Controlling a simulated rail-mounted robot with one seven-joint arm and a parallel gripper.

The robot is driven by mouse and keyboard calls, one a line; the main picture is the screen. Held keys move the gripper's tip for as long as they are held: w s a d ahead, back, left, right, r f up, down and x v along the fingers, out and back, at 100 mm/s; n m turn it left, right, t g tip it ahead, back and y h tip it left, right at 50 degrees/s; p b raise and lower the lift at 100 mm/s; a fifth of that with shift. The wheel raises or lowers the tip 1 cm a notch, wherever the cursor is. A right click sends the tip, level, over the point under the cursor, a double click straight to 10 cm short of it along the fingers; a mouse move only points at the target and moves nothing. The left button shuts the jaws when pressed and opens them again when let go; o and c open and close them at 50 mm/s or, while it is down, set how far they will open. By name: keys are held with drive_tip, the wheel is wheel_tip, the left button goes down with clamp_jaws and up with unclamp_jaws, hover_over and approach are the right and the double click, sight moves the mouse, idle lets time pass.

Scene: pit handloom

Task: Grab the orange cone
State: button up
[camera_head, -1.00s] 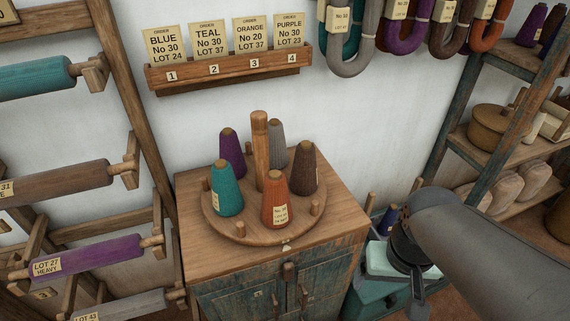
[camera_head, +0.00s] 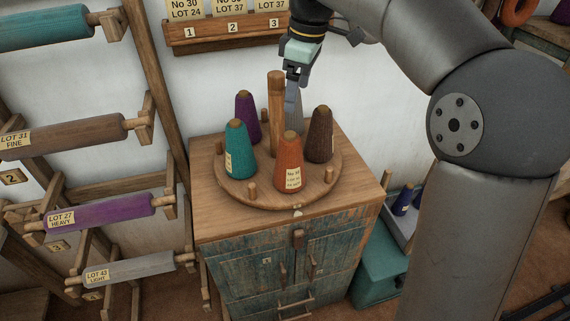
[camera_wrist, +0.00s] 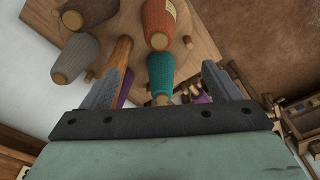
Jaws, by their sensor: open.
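The orange cone (camera_head: 288,163) stands upright with a paper label at the front of a round wooden turntable (camera_head: 262,198) on a cabinet. In the wrist view the orange cone (camera_wrist: 162,20) shows at the top, beyond the teal cone (camera_wrist: 161,75). My gripper (camera_head: 292,98) is open and empty, above the back of the turntable near the central wooden post (camera_head: 276,105). It is apart from the orange cone. In the wrist view the teal cone and the post lie between or near its fingers.
Teal (camera_head: 237,150), purple (camera_head: 248,117), grey (camera_head: 295,122) and brown (camera_head: 320,136) cones stand around the post. Short pegs (camera_head: 252,190) rise from the turntable's rim. A card rail (camera_head: 228,38) hangs on the wall behind. A yarn rack stands left.

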sight(289, 146)
drive_tip(key=f, duration=0.5)
drive_tip(key=a+f+p, duration=0.1)
drive_tip(key=f, duration=0.5)
drive_tip(key=f+p, duration=0.1)
drive_tip(key=f, duration=0.4)
drive_tip(key=shift+w+a+f, duration=0.25)
drive_tip(key=shift+w+a, duration=0.05)
drive_tip(key=shift+a, duration=0.05)
drive_tip(key=c, duration=1.5)
